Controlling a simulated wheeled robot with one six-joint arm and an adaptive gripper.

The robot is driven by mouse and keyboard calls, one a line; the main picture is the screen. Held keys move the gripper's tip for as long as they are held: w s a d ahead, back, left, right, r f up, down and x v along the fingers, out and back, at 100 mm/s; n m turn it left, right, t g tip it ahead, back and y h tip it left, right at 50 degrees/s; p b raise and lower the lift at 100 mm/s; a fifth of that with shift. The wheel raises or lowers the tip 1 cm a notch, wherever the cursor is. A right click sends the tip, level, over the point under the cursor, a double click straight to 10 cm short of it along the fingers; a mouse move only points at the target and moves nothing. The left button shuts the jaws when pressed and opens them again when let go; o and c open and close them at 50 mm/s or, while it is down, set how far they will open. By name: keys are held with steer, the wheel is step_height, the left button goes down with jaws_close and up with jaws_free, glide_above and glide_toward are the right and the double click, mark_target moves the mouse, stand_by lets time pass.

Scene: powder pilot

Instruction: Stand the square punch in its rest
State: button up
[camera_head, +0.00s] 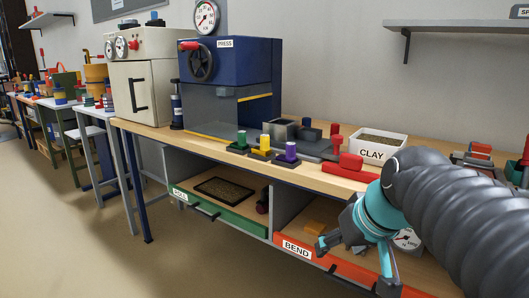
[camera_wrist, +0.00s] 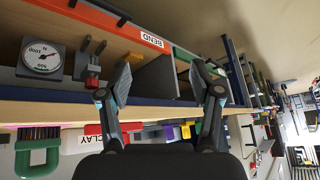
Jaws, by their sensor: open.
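My gripper (camera_head: 355,266) is open and empty, low in front of the bench and its red BEND shelf edge. In the wrist view my gripper (camera_wrist: 161,75) shows its two fingers spread apart with nothing between them. All are well above and left of my gripper in the head view.
The blue PRESS machine (camera_head: 227,70) stands on the bench behind these pieces. A white CLAY box (camera_head: 377,143) and a red block (camera_head: 350,162) are to their right. The BEND label (camera_head: 297,248) marks the lower shelf, and a dial (camera_wrist: 41,59) sits there. Floor at left is free.

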steer(key=s+d+f+m+h, duration=0.1)
steer(key=s+d+f+h, duration=0.1)
steer(key=s+f, duration=0.8)
steer(key=shift+s+f+m, duration=0.15)
steer(key=shift+s+m, duration=0.05)
steer(key=shift+m, duration=0.1)
steer(key=shift+c, duration=0.2)
stand_by(0.5)
